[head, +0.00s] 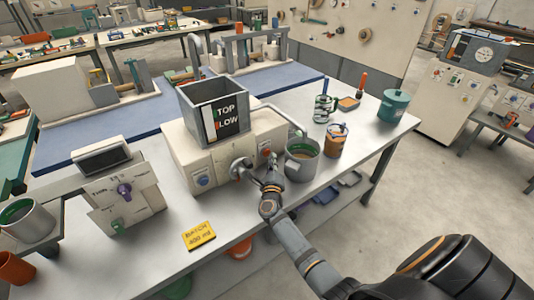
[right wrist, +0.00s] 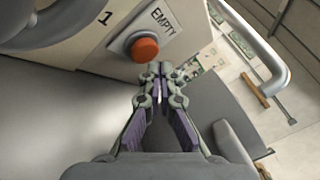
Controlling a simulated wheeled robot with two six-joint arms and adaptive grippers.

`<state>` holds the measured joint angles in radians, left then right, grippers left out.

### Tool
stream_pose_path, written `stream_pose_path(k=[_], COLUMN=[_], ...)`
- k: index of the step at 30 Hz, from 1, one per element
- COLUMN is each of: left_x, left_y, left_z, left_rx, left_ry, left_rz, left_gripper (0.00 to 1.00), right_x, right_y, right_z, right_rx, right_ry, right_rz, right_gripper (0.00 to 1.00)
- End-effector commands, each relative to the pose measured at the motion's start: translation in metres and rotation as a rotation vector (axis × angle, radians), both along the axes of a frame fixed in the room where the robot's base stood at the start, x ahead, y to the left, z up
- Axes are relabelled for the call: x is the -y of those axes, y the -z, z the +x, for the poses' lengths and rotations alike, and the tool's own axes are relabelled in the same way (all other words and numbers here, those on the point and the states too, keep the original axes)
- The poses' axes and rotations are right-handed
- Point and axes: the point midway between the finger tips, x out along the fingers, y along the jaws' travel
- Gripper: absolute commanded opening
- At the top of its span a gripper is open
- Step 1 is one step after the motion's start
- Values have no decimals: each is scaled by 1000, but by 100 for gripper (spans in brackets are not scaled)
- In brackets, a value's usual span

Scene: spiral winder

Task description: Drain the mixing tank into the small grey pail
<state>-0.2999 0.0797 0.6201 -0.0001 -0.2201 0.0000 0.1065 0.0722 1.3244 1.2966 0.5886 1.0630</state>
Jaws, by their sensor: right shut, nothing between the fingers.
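The mixing tank (head: 214,103) is an open grey square hopper on a cream machine, with a dark sign on its front. A grey pail (head: 302,160) with greenish contents stands at the machine's right end, near a bent pipe (head: 291,124). An orange-red button (right wrist: 145,49) labelled EMPTY is on the machine's front; it also shows in the head view (head: 266,152). My right gripper (right wrist: 161,72) is shut and empty, its fingertips just in front of and below the button. I cannot tell whether they touch it. My left gripper is out of view.
Another grey pail (head: 26,219) with green contents stands at the left. A yellow batch card (head: 199,235) lies in front of the machine. A glass jar (head: 323,107), an orange-brown jar (head: 337,141) and a teal pot (head: 394,105) stand at the right.

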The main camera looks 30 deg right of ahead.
Motion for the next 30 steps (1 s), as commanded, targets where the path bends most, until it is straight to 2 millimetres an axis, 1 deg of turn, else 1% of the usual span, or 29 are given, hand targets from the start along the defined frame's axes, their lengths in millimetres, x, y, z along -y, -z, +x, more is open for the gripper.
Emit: stream_pose_path(k=[1, 3, 9, 12, 30], left_x=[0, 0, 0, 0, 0], left_y=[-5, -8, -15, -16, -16], left_z=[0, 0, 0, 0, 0], left_rx=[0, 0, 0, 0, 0], left_ry=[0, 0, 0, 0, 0], left_rz=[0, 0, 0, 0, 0], left_gripper=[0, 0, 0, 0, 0], right_x=[1, 1, 3, 3, 3], right_y=[-2, -2, 0, 0, 1], right_z=[-6, -13, -33, -39, -41], right_rx=[-2, -3, -3, -3, -3], right_ry=[0, 0, 0, 0, 0], right_rz=[-1, -1, 0, 0, 0], right_gripper=[0, 0, 0, 0, 0])
